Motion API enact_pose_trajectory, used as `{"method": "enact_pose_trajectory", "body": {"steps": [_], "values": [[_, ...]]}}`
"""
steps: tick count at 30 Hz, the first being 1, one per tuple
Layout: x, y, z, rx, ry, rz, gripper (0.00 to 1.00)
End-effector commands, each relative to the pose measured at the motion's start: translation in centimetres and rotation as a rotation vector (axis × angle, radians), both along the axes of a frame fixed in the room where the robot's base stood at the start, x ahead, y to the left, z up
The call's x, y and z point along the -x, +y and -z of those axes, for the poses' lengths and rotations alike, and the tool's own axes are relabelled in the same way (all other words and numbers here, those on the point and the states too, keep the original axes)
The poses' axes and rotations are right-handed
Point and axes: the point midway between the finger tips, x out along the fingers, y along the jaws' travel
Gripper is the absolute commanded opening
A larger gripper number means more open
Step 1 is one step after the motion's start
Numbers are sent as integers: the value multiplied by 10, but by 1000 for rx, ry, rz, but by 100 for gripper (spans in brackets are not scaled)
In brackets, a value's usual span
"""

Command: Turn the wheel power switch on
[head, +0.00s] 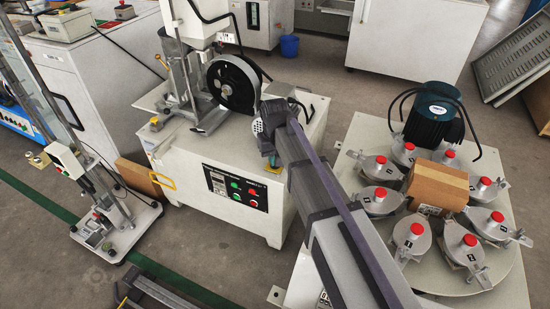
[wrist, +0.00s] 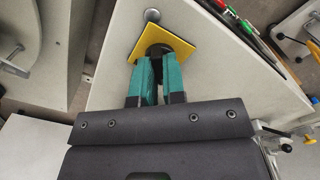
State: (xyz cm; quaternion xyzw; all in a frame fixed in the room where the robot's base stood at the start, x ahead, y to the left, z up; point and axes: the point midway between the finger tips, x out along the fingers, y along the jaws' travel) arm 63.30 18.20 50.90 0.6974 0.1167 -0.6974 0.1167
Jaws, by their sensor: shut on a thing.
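The wheel machine (head: 207,160) is a white cabinet with a black wheel (head: 232,84) on top. In the wrist view a dark switch knob (wrist: 157,50) sits on a square yellow plate (wrist: 181,46) at a corner of a pale surface. My gripper (wrist: 156,62) has teal fingers closed around this knob, hiding part of it. In the head view my gripper (head: 268,150) is at the machine's front right top corner. My arm hides most of the switch there, so I cannot read its position.
The machine's front has a dark control panel (head: 236,188) with red and green buttons. To the right stands a round table (head: 493,290) with several red-topped metal jars and a cardboard box (head: 437,184). A test stand (head: 105,212) is at the left.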

Motion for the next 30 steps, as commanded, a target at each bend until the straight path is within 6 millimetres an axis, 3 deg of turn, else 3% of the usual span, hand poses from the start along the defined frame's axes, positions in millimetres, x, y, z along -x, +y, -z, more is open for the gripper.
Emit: {"method": "enact_pose_trajectory", "body": {"steps": [8,30], "values": [[0,0,0,0,0,172,0],[0,0,0,0,0,868,0]]}}
